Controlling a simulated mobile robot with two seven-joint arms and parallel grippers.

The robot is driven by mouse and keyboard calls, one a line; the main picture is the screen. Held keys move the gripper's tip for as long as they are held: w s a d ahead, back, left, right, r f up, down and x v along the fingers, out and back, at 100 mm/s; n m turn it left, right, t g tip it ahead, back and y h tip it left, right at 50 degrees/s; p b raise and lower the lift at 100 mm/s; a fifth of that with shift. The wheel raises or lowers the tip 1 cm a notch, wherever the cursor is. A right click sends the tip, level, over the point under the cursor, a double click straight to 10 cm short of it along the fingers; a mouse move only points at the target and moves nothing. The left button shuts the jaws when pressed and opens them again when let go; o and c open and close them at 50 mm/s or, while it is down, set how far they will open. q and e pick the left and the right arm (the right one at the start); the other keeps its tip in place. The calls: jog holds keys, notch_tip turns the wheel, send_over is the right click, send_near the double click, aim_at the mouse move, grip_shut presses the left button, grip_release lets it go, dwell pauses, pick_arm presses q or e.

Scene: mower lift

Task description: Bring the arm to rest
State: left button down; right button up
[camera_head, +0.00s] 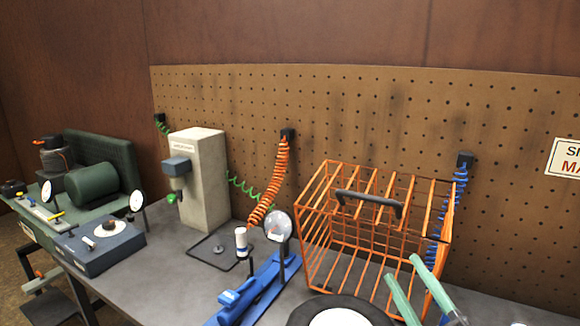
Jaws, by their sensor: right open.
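My right gripper (402,268) shows at the bottom right, with two pale green fingers pointing up and to the left. The fingers are apart and nothing shows between them. They overlap the lower right part of an orange wire cage (318,262) in this view; I cannot tell whether they touch it. Most of the right arm is outside the frame. My left gripper is not in view.
The grey bench (165,275) runs along a pegboard (345,115). A beige machine (203,170), a blue tool (240,298), a dark round piece with a white centre (340,318) and a green motor (92,186) stand on it. Coiled hoses (270,190) hang behind.

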jog(key=s+d+f+m+g+h, duration=0.2)
jog(key=f+m+g+h, duration=0.15)
jog(key=f, duration=0.25)
jog(key=s+d+f+m+g+h, duration=0.2)
jog(key=d+f+m, duration=0.15)
jog(key=f, duration=0.25)
jog(key=s+d+f+m+g+h, duration=0.2)
jog(key=s+f+m+g+h, duration=0.15)
jog(key=f, duration=0.35)
jog(key=s+a+f+m+g+y, duration=0.1)
jog(key=s+a+f+g+y, duration=0.2)
jog(key=s+f, duration=0.4)
jog(key=s+a+f+m+g, duration=0.15)
jog(key=s+f+g, duration=0.3)
jog(key=s, duration=0.45)
jog(key=w+a+f+t+y+b, duration=0.1)
jog(key=w+a+f+t+b, duration=0.1)
jog(key=f, duration=0.5)
jog(key=w+a+f+t+y+b, duration=0.1)
jog(key=w+a+f+t+b, duration=0.1)
jog(key=f, duration=0.6)
jog(key=shift+w+a+t+b, duration=0.35)
jog(key=shift+a+t+b, duration=0.1)
jog(key=shift+a+b, duration=0.1)
jog(key=shift+d+f, duration=0.1)
